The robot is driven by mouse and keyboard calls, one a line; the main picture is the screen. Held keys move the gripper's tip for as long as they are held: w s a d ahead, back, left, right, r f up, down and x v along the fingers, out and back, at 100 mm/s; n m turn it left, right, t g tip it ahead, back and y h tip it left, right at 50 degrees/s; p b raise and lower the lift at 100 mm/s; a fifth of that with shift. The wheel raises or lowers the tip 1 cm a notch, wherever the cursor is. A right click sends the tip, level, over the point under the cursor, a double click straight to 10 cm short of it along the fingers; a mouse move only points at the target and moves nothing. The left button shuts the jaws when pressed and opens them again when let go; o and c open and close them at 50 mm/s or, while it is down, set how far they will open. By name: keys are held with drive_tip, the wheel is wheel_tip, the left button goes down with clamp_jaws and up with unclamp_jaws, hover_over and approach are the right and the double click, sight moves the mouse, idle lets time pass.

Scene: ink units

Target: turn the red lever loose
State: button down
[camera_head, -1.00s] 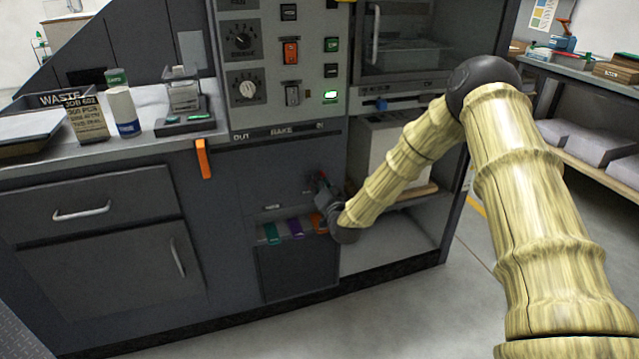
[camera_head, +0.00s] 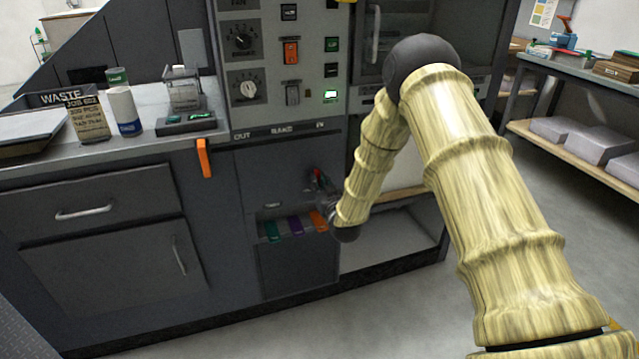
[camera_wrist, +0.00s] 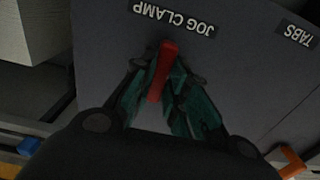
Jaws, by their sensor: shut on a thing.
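The red lever (camera_wrist: 163,70) sits on the grey panel below a label reading "JOG CLAMP", which is upside down in the wrist view. My gripper (camera_wrist: 166,82) has its green fingers on both sides of the lever, shut on it. In the wrist view the lever stands close to upright, slightly tilted. In the head view the lever shows as a small red piece (camera_head: 317,178) at the front of the dark cabinet, and my gripper (camera_head: 322,194) is beside it, partly hidden by my arm.
A control panel (camera_head: 285,70) with knobs and switches is above. An orange handle (camera_head: 204,158) hangs at the counter edge. An open shelf bay (camera_head: 385,240) lies to the right.

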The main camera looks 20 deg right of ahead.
drive_tip(key=shift+s+f, duration=0.1)
drive_tip(key=shift+f, duration=0.05)
idle(0.3)
drive_tip(key=c, duration=1.4)
unclamp_jaws()
drive_tip(key=s, duration=1.2)
drive_tip(key=shift+d, duration=0.25)
